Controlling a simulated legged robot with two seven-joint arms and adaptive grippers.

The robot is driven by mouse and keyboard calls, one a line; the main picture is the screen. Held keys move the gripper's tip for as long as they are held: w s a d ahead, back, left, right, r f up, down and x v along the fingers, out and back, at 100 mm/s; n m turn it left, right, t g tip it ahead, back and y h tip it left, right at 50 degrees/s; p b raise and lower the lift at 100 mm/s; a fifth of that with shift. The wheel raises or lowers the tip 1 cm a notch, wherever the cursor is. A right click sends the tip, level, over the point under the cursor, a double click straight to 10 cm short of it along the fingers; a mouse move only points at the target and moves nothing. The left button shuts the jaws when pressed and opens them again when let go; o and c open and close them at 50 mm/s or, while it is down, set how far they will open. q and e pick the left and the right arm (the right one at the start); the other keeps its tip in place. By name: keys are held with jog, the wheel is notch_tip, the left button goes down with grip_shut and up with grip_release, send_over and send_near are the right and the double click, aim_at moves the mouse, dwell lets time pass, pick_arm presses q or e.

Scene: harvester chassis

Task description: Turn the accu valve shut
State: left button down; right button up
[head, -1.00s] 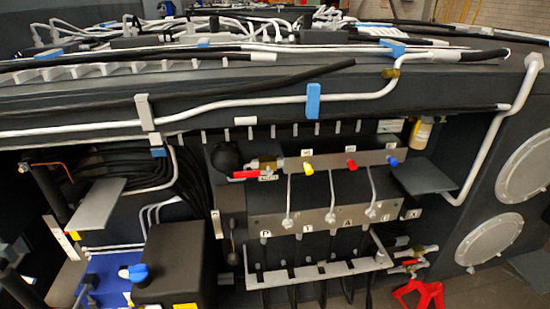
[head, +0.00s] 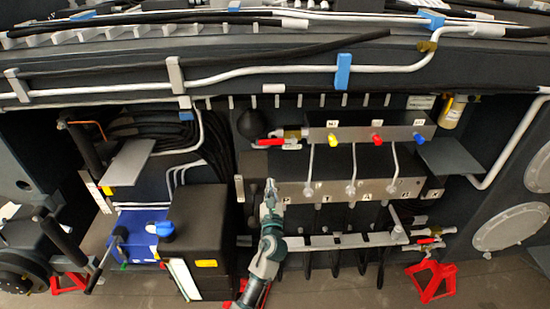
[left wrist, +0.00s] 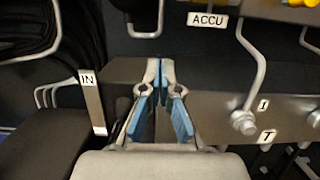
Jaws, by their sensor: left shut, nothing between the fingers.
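The accu valve's red handle (head: 269,142) lies about level at the left end of the grey manifold bar, beside a brass fitting (head: 292,132). A small white ACCU label (head: 292,147) sits just below it. The label also shows in the left wrist view (left wrist: 208,21), but I cannot make out the red handle there. My left gripper (head: 270,184) comes up from below, in front of the lower valve block's left end. It appears below the handle and apart from it. In the left wrist view its blue-padded fingers (left wrist: 160,68) are together and empty. My right gripper is not in view.
Yellow, red and blue knobs (head: 377,139) line the manifold bar to the right. Bent metal pipes (head: 352,170) run down to the lower block (head: 330,188). A black box (head: 195,230) stands left of my arm. A grey shelf plate (head: 449,155) juts out at right.

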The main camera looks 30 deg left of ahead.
aim_at(278, 142)
pick_arm(q)
jog(key=x, duration=1)
jog(key=shift+r, duration=0.3)
notch_tip(278, 142, up, 3)
jog(key=shift+d+f+p, duration=0.1)
jog(key=shift+p, duration=0.9)
jog(key=shift+s+a+r, duration=0.1)
jog(key=shift+a+r, duration=0.15)
jog(key=shift+r, duration=0.25)
